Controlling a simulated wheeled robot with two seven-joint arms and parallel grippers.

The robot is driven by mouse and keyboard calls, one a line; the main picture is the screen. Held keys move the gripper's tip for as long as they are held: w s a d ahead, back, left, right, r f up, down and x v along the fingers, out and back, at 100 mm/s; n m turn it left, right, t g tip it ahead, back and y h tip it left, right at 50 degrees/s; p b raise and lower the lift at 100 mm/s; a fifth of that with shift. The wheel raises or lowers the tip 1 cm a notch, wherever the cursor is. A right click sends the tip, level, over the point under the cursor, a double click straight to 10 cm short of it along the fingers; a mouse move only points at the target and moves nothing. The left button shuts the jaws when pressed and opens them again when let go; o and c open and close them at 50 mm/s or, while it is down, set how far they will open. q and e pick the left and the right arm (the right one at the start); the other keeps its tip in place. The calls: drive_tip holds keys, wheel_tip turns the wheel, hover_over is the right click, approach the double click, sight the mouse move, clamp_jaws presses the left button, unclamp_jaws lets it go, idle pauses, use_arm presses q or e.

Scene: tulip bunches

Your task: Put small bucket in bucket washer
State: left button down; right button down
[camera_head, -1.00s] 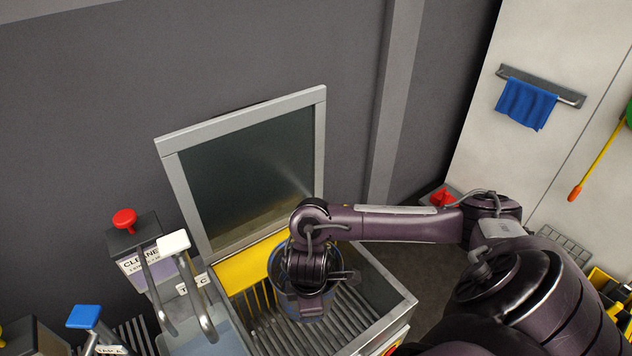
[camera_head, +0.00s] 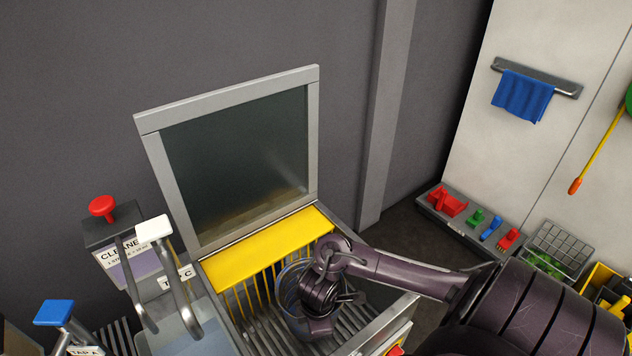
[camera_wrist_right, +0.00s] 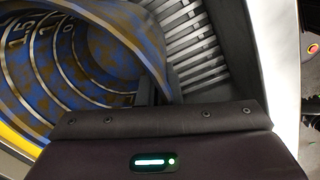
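The small blue bucket (camera_head: 291,277) is inside the bucket washer (camera_head: 229,169), over the slatted grate at the right of its basin. The right gripper (camera_head: 318,325) is above and partly in front of it, hiding much of it. In the right wrist view, the bucket (camera_wrist_right: 75,60) shows its inside, stained brown over blue with number rings. Its wall runs to the middle of my right gripper (camera_wrist_right: 150,95), which appears shut on the rim. I cannot tell whether the bucket touches the grate. My left gripper is not in view.
A yellow panel (camera_head: 265,248) lies at the back of the basin. A red-topped cleaner dispenser (camera_head: 103,208) and taps with white (camera_head: 154,229) and blue (camera_head: 54,312) tops stand at left. A tray (camera_head: 432,205) with coloured items lies at right. A blue cloth (camera_head: 523,96) hangs on the wall.

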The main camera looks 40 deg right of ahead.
wheel_tip(320, 180, down, 6)
drive_tip(key=b, duration=0.2)
drive_tip(key=shift+f, duration=0.1)
drive_tip(key=c, duration=1.6)
unclamp_jaws()
wheel_tip(320, 180, up, 12)
drive_tip(key=s+p, duration=0.1)
drive_tip(key=p, duration=0.4)
drive_tip(key=shift+a+p, duration=0.3)
